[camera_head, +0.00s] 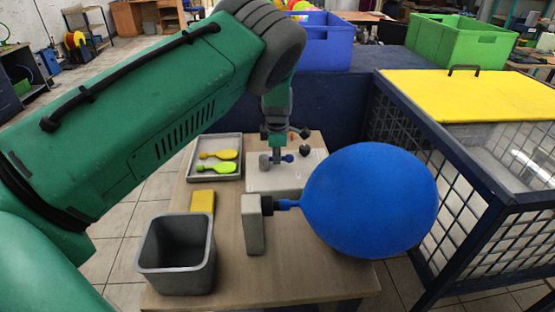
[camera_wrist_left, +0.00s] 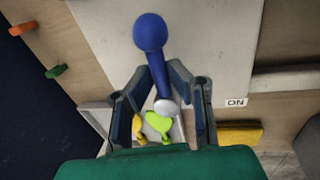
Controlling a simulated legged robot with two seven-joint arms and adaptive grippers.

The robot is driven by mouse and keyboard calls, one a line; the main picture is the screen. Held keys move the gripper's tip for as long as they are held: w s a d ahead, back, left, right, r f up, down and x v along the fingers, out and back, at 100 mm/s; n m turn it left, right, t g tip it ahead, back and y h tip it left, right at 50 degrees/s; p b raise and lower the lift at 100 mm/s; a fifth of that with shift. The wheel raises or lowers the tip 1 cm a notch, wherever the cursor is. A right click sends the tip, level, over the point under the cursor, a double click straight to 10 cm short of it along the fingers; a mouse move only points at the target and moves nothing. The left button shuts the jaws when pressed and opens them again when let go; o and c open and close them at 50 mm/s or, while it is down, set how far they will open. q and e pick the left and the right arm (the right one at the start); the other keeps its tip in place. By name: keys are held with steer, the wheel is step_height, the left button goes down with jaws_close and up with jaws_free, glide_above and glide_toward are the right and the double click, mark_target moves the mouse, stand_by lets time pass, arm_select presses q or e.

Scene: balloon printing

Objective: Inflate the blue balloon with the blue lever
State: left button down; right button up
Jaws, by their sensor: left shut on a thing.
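The blue balloon (camera_head: 370,200) is large and round in the head view. Its neck sits on the dark nozzle of a pale upright post (camera_head: 253,225) on the table. My left gripper (camera_head: 277,137) reaches down over the white lever box (camera_head: 278,178) behind the balloon. It is shut on the blue lever (camera_wrist_left: 150,34), whose round blue end shows beyond the fingers in the left wrist view, with its shaft between the fingertips (camera_wrist_left: 161,75). Orange (camera_wrist_left: 22,28) and green (camera_wrist_left: 56,71) knobs stand apart to the left there. My right gripper is not in view.
A tray (camera_head: 238,146) holds a yellow and a green uninflated balloon. A grey bin (camera_head: 177,268) and a yellow block (camera_head: 203,200) are at the table's left. A mesh cage with a yellow lid (camera_head: 470,92) stands right. Blue (camera_head: 325,45) and green (camera_head: 460,42) crates are behind.

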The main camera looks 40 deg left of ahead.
arm_select(q)
steer(key=shift+w+a+r+n, duration=0.2)
steer(key=shift+w+r+n, duration=0.05)
steer(key=shift+r+n, duration=0.05)
steer(key=c, duration=1.5)
jaws_free()
steer(key=shift+c, duration=0.2)
steer(key=shift+s+f, duration=0.15)
step_height(320, 180, up, 12)
steer(key=s+d, duration=0.1)
steer(key=shift+s+d+f, duration=0.15)
steer(key=shift+s+d, duration=0.15)
steer(key=shift+s, duration=0.05)
